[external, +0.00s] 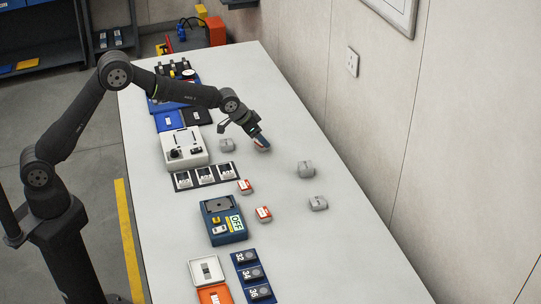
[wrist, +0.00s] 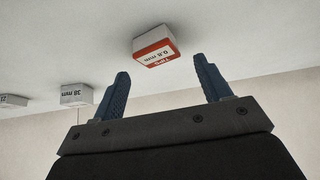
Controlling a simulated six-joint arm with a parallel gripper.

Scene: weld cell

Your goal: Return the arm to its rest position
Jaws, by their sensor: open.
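My gripper (external: 262,142) is above the white table (external: 300,250), near its wall side, with my arm stretched over the bench. In the wrist view its two blue fingers (wrist: 162,70) stand wide apart with nothing between them. An orange-and-white box marked TIPS 0.8 mm (wrist: 155,47) rests on the table beyond the fingertips, apart from them. In the external view an orange tint shows at the fingertips, but I cannot tell whether it is that box.
Grey boxes (external: 306,170) and orange boxes (external: 264,214) stand on the table. A grey 36 mm box also shows in the wrist view (wrist: 76,95). A blue device (external: 222,222), a white device (external: 184,146) and trays line the left side. The wall (external: 380,130) borders the right.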

